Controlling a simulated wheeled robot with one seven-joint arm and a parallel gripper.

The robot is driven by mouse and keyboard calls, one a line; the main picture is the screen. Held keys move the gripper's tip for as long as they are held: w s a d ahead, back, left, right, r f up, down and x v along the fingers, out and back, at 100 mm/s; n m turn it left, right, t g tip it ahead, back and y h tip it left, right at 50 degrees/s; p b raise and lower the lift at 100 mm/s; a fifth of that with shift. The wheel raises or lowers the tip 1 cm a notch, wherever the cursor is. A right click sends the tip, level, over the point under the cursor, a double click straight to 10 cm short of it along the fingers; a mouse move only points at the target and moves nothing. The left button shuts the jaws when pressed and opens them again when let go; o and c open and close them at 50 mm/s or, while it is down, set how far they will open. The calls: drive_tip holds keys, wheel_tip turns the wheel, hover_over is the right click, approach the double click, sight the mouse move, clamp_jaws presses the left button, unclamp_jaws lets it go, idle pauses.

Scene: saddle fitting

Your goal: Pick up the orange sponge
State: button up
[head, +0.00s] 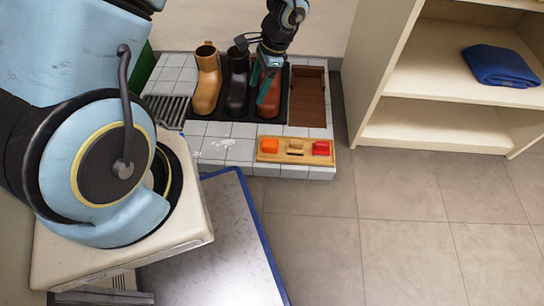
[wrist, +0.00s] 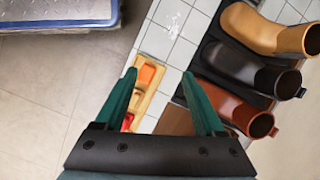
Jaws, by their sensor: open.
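The orange sponge (head: 269,146) sits at the left end of a small wooden tray (head: 295,160), beside a tan block (head: 295,147) and a red block (head: 321,148). In the wrist view the orange sponge (wrist: 147,74) shows between my fingers' tips, nearer the left one, and looks farther off than they are. My gripper (head: 262,97) is open and empty, in front of the reddish-brown boot in the head view. In the wrist view my gripper (wrist: 159,74) has its two green fingers spread. The left finger partly hides the tan and red blocks.
A tan boot (head: 207,85), a dark boot (head: 237,85) and a reddish-brown boot (head: 271,105) stand behind the tray on the tiled platform (head: 240,150). A brown recessed box (head: 308,95) lies right of them. A shelf with a blue cloth (head: 500,65) stands right.

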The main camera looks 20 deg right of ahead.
sight(271, 143)
drive_tip(key=d+f+m+b, duration=0.1)
drive_tip(key=f+b, duration=0.2)
drive_tip(key=f, duration=0.4)
drive_tip(key=s+d+f+m+b, duration=0.1)
drive_tip(key=f+b, duration=0.2)
drive_tip(key=f, duration=0.4)
drive_tip(key=s+d+f+m+t+b, duration=0.1)
drive_tip(key=d+f+m+b, duration=0.1)
drive_tip(key=f, duration=0.5)
drive_tip(key=shift+s+f+y+b, duration=0.15)
drive_tip(key=shift+y+b, duration=0.25)
drive_tip(key=shift+b, duration=0.35)
drive_tip(key=b+x, duration=0.3)
drive_tip(key=x, duration=0.1)
drive_tip(key=shift+s+d+f, duration=0.15)
drive_tip(key=shift+s+d, duration=0.05)
drive_tip(key=shift+s, duration=0.1)
drive_tip(key=shift+w+a+f, duration=0.15)
drive_tip(key=shift+f, duration=0.2)
drive_tip(key=shift+r, duration=0.1)
drive_tip(key=c, duration=1.1)
wheel_tip(271, 143, up, 10)
drive_tip(key=p, duration=0.5)
